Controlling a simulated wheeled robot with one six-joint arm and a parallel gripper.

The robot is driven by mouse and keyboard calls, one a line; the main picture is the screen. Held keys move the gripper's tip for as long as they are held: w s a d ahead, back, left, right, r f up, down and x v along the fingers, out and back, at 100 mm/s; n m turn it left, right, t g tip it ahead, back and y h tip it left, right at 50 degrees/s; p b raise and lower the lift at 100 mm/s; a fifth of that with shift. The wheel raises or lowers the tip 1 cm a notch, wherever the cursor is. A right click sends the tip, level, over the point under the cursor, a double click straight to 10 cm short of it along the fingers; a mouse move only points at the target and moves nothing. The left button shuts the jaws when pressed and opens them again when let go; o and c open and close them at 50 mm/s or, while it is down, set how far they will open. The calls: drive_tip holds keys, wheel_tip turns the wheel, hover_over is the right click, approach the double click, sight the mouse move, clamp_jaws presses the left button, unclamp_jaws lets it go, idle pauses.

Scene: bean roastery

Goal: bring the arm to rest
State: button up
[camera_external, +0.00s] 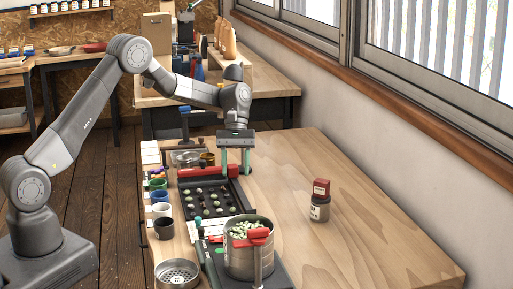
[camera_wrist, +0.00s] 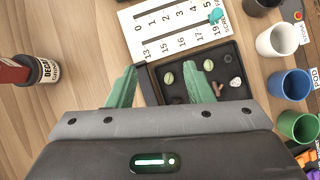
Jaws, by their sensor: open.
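My gripper (camera_external: 234,160) hangs from the outstretched arm over the far end of the dark sorting tray (camera_external: 240,205). Its two green fingers are apart, with nothing between them. In the wrist view my gripper (camera_wrist: 160,85) points down, with the dark tray (camera_wrist: 236,62) and several pale green beans beneath and beyond its fingers. A gap above the tray shows in the external view. The near part of the tray is hidden in the wrist view by the gripper body.
A steel pot of beans (camera_external: 248,258) with a red-handled tool stands at the front. Several cups, including a blue one (camera_external: 160,197), line the left edge. The right of the table is mostly clear.

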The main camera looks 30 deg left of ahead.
drive_tip(key=a+f+m+y+b, duration=0.1)
drive_tip(key=a+m, duration=0.1)
drive_tip(key=a, duration=1)
drive_tip(key=s+a+f+m+g+y, duration=0.1)
drive_tip(key=a+f+m+y, duration=0.1)
drive_tip(key=a, duration=1.1)
drive_tip(key=shift+s+f+m+b, duration=0.3)
drive_tip(key=shift+m+b, duration=0.1)
drive_tip(key=shift+m, duration=0.4)
